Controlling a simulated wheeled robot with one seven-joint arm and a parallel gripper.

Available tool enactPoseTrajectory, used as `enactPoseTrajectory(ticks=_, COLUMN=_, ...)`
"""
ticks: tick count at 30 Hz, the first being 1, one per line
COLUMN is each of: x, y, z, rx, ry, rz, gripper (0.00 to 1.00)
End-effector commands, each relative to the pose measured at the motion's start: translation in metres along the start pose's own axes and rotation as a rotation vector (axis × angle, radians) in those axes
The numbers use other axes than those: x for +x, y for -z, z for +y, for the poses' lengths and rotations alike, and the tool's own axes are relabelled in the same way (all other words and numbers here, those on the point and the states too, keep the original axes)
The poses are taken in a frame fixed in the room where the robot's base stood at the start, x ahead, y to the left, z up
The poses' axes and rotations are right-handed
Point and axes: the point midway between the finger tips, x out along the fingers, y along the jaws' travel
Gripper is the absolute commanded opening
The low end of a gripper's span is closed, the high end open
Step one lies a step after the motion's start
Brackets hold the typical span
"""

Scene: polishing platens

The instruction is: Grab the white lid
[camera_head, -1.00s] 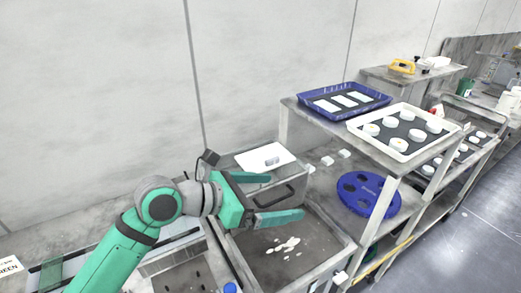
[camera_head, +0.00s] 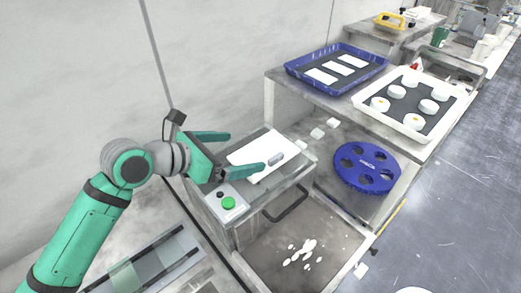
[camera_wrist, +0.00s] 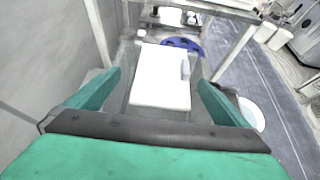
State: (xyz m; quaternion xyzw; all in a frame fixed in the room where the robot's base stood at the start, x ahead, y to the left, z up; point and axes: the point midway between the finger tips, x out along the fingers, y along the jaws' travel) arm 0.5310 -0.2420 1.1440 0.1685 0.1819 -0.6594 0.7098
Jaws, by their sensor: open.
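The white lid (camera_head: 254,155) is a flat rectangular plate with a grey handle (camera_head: 275,158) near its right edge. It lies on top of a grey box-like machine with a green button (camera_head: 228,203). My gripper (camera_head: 238,151) is open and empty, at the lid's left side, with one finger overlapping the lid in the head view. In the wrist view the lid (camera_wrist: 160,78) lies ahead, between the lines of the two open fingers (camera_wrist: 160,92). I cannot tell whether a finger touches it.
A blue round platen (camera_head: 367,168) lies on the shelf to the right. Above it stand a blue tray (camera_head: 294,70) and a white tray (camera_head: 420,133) with several white pucks. A grey basin (camera_head: 262,262) with white scraps is in front. The wall is close behind.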

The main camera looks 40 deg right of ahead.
Motion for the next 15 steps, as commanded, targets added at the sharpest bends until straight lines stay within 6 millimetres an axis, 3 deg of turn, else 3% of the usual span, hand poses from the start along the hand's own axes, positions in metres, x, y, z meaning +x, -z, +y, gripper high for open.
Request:
enactPoseTrajectory(ticks=3, x=0.017, y=0.000, z=0.000, rx=0.000, ry=0.000, rz=-0.001, gripper=1.00)
enactPoseTrajectory(ticks=11, x=0.033, y=0.002, z=0.001, rx=-0.003, ry=-0.005, rz=-0.001, gripper=1.00)
enactPoseTrajectory(ticks=15, x=0.052, y=0.002, z=-0.002, rx=-0.002, ry=-0.001, rz=-0.002, gripper=1.00)
